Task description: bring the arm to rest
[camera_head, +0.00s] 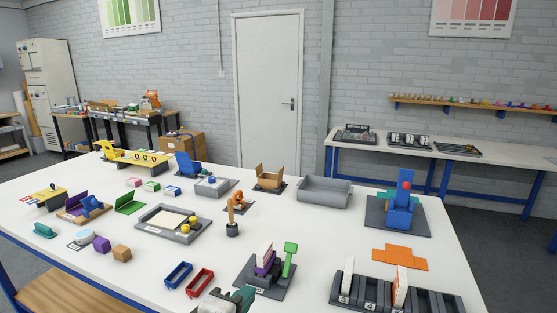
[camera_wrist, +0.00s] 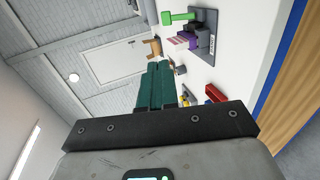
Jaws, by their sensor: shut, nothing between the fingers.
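My gripper (camera_wrist: 158,66) shows in the wrist view with its two dark green fingers side by side, pressed together and with nothing between them. In the head view only a small part of my gripper (camera_head: 240,296) shows at the bottom edge, above the near side of the white table (camera_head: 330,228). It is just in front of the grey stand with purple and green parts (camera_head: 262,278) and right of the red tray (camera_head: 199,283). The rest of my arm is out of the head view.
Close by are a blue tray (camera_head: 178,275), a slotted dark rack (camera_head: 375,291) and an orange cross-shaped piece (camera_head: 400,256). A blue stand with a red ball (camera_head: 400,205) is farther right. Some bare tabletop lies between the red tray and the pen holder (camera_head: 232,229).

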